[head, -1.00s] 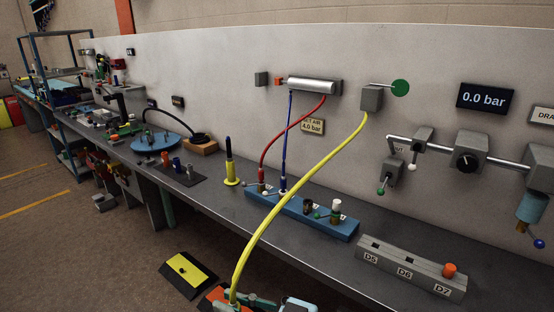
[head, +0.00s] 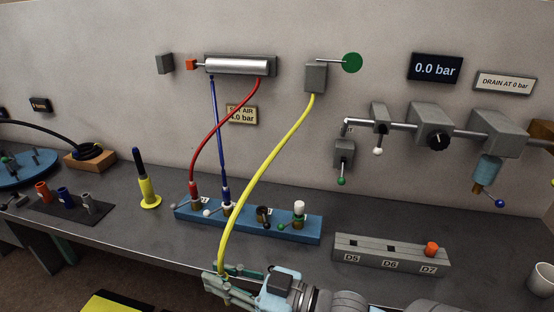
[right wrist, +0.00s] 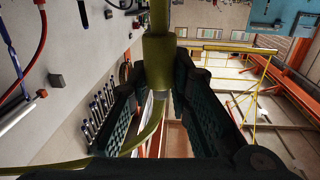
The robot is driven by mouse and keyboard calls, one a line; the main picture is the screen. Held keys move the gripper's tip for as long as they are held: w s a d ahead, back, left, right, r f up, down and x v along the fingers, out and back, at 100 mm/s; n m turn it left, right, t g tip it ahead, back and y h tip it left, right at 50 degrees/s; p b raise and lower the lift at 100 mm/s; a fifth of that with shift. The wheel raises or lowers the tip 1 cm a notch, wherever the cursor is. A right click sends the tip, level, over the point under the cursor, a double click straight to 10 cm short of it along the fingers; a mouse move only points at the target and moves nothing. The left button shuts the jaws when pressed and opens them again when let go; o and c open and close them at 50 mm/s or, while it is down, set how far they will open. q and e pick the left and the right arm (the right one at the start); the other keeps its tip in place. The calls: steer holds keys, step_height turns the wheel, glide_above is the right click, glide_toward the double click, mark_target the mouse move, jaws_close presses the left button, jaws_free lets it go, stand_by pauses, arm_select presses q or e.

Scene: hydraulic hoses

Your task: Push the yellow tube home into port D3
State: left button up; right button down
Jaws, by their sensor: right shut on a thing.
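The yellow tube (head: 262,160) hangs from a grey wall block (head: 316,77) with a green disc and curves down to my right gripper (head: 222,274). That gripper is shut on its lower end, at the front edge of the bench; the tube also shows between the fingers in the right wrist view (right wrist: 158,62). The blue port block (head: 298,232) stands behind and above the gripper in the picture, apart from it. Its third port (head: 263,213) from the left is dark and holds no tube; its label is too small to read. My left gripper is out of view.
A red tube (head: 194,167) and a blue tube (head: 219,135) stand in the block's left ports. A white-topped fitting (head: 299,210) fills the right one. A grey block (head: 390,257) marked D5 to D7 lies right. A yellow-and-black upright tool (head: 146,180) stands left.

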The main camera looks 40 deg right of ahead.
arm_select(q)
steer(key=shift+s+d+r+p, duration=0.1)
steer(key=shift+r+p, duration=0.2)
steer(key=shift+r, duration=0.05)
arm_select(e)
steer(key=w+d+r+m+h, duration=0.2)
steer(key=w+d+m+h, duration=0.3)
steer(key=d, duration=0.7)
steer(key=w+d+r+m+h, duration=0.1)
steer(key=w+d+m+h, duration=0.4)
steer(key=w+d+h, duration=0.5)
steer(key=w+d, duration=0.2)
steer(key=w, duration=0.1)
steer(key=shift+w+d+r+t, duration=0.25)
steer(key=shift+d+r+t, duration=0.15)
arm_select(q)
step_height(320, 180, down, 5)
steer(key=b, duration=0.5)
arm_select(e)
step_height(320, 180, down, 6)
steer(key=shift+r, duration=0.1)
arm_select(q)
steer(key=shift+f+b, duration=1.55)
arm_select(e)
steer(key=shift+f, duration=2)
steer(key=c, duration=1.4)
jaws_free()
